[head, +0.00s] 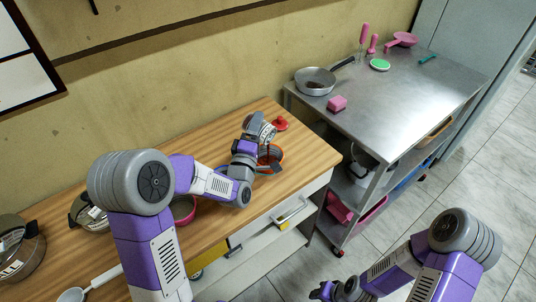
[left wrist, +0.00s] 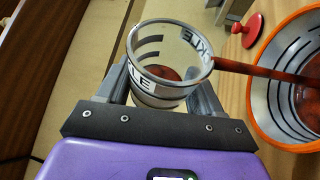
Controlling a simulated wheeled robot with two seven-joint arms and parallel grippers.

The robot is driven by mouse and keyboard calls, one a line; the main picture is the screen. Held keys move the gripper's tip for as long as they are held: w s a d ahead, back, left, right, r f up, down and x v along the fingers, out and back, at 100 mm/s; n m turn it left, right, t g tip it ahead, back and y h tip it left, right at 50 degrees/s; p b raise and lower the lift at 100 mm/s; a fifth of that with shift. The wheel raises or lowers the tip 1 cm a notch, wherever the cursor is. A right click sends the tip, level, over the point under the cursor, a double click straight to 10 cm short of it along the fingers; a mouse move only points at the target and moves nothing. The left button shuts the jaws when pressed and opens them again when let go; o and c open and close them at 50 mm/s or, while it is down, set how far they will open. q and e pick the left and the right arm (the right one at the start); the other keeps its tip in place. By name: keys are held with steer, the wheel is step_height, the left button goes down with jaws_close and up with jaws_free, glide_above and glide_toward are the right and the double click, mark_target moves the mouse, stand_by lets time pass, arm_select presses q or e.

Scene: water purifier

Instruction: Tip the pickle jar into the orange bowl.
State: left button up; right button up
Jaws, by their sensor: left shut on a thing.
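The clear pickle jar (head: 262,130) with dark lettering is tilted over the orange bowl (head: 277,168) on the wooden counter. My left gripper (head: 252,137) is shut on the jar, with a finger on each side in the left wrist view (left wrist: 160,92). The jar's rim shows in that view (left wrist: 172,22), with red matter inside. A dark red stream (left wrist: 262,72) runs from the rim toward the orange bowl (left wrist: 262,110), which has dark stripes inside. The bowl is partly hidden by my left arm. My right gripper (head: 338,291) is low at the bottom edge, its fingers unclear.
A red knobbed lid (head: 280,124) lies behind the bowl. A pink bowl (head: 184,209) and lidded jars (head: 90,213) stand to the left, near a white ladle (head: 90,284). A metal table (head: 400,95) at right holds a pan (head: 315,82) and pink items.

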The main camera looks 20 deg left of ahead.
arm_select(q)
steer(key=shift+d+r+m, duration=0.1)
steer(key=shift+r+m, duration=0.05)
steer(key=shift+m, duration=0.25)
stand_by(0.8)
